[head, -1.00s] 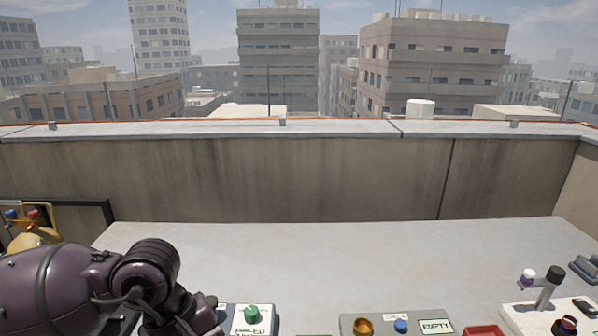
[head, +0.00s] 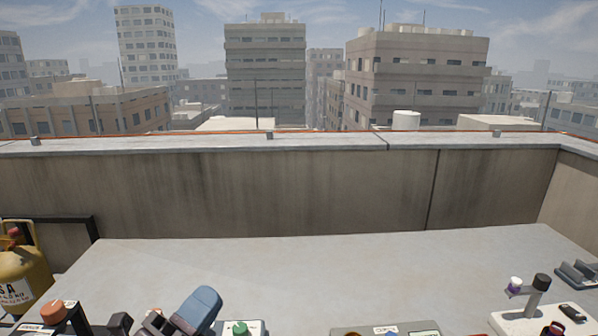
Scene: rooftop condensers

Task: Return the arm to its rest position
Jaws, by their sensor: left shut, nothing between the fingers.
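My left gripper (head: 197,310) shows at the bottom left of the head view, low over the near part of the table. Its blue-grey fingers point up and to the right, shut with nothing between them. The rest of my left arm is below the frame or too cut off to make out. My right arm and gripper are not in view.
A green knob (head: 240,328) is just right of the gripper. An orange-capped black device (head: 55,312) and a yellow gas cylinder (head: 22,278) stand at the left. A white-based fixture (head: 530,312) is at the right. The table's middle (head: 330,275) is clear.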

